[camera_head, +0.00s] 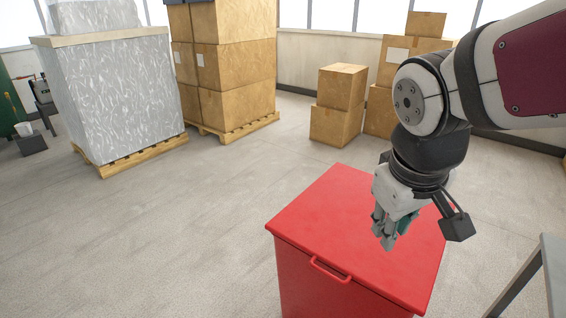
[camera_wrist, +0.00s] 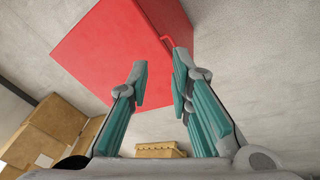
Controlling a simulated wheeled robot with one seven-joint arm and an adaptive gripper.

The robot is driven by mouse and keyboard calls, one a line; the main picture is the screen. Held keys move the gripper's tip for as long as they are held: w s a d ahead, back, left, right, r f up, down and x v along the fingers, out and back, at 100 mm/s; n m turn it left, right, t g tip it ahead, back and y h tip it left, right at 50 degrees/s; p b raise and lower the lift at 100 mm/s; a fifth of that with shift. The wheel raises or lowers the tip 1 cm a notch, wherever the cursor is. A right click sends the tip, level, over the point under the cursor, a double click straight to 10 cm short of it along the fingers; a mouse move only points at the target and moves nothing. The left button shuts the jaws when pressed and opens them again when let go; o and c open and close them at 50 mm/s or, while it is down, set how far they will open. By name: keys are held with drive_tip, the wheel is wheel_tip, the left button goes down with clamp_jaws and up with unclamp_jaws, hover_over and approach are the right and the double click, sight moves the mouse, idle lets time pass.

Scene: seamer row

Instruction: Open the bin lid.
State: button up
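A red bin (camera_head: 315,287) stands at the lower centre in the camera_head view. Its flat red lid (camera_head: 330,215) is down, and a red bar handle (camera_head: 331,270) sits at its front edge. The lid also shows in the wrist view (camera_wrist: 110,50), with the handle (camera_wrist: 170,41) close to the tip of the right-hand finger in the picture. My gripper (camera_head: 386,232) hangs over the right part of the lid, pointing down, to the right of the handle in the camera_head view. Its teal-padded fingers (camera_wrist: 160,66) are apart, with nothing between them. I cannot tell whether a finger touches the handle.
A wrapped grey load (camera_head: 115,95) and stacked cartons (camera_head: 230,60) stand on pallets at the back left. More cartons (camera_head: 338,103) stand behind the bin. A grey table or stand edge (camera_head: 552,270) is at the lower right. The floor left of the bin is clear.

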drive_tip(key=w+a+f+n+g+b, duration=0.15)
drive_tip(key=w+f+n+b, duration=0.25)
drive_tip(key=w+f, duration=0.7)
drive_tip(key=n+b, duration=0.3)
approach(324, 271)
drive_tip(key=b+x, duration=0.3)
drive_tip(key=x, duration=0.5)
drive_tip(key=shift+f, duration=0.1)
clamp_jaws()
